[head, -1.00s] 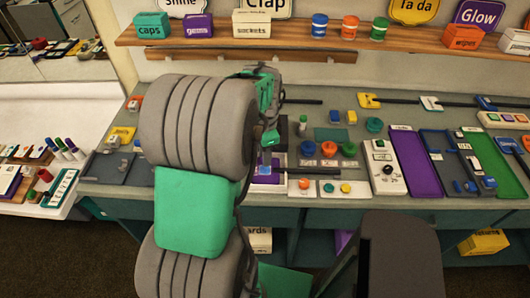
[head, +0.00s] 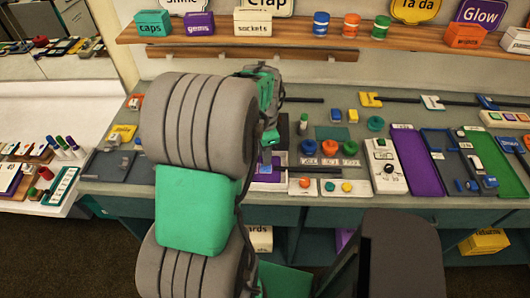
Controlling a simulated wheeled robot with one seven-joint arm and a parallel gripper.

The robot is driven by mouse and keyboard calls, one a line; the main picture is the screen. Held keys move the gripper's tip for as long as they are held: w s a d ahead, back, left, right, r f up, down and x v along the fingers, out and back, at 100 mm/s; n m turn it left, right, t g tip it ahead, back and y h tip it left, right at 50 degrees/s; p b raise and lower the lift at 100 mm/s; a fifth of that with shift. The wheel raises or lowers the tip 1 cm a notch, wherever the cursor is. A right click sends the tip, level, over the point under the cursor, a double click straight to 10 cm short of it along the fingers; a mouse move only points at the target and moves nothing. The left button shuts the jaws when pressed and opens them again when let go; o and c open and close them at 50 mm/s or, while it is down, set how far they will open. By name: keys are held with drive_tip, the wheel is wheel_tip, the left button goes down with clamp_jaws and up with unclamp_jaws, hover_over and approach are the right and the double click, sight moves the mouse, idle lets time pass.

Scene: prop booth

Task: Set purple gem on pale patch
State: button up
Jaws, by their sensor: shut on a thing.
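My gripper (head: 270,137) is over the bench, partly hidden behind my own arm. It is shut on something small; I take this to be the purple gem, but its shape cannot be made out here. Just below the gripper is a white-rimmed tray (head: 281,180) with a purple floor. A small pale blue-violet square (head: 265,168) shows in it, likely the pale patch. My arm hides the tray's left part. Whether the held thing touches the tray cannot be told.
Blue, orange and green round pieces (head: 330,147) stand right of the tray. A white control box (head: 386,168) and a purple panel (head: 416,165) lie farther right. A dark grey tray (head: 108,166) is at left. A shelf (head: 345,42) with labelled boxes runs behind.

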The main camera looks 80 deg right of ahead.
drive_tip(key=shift+f, duration=0.15)
drive_tip(key=shift+f+b, duration=0.6)
drive_tip(key=shift+f, duration=0.2)
drive_tip(key=shift+f+b, duration=0.6)
drive_tip(key=shift+f, duration=0.4)
idle(1.6)
drive_tip(key=o, duration=1.2)
drive_tip(key=shift+o, duration=0.2)
drive_tip(key=shift+r+p, duration=2.9)
drive_tip(key=shift+r, duration=1.2)
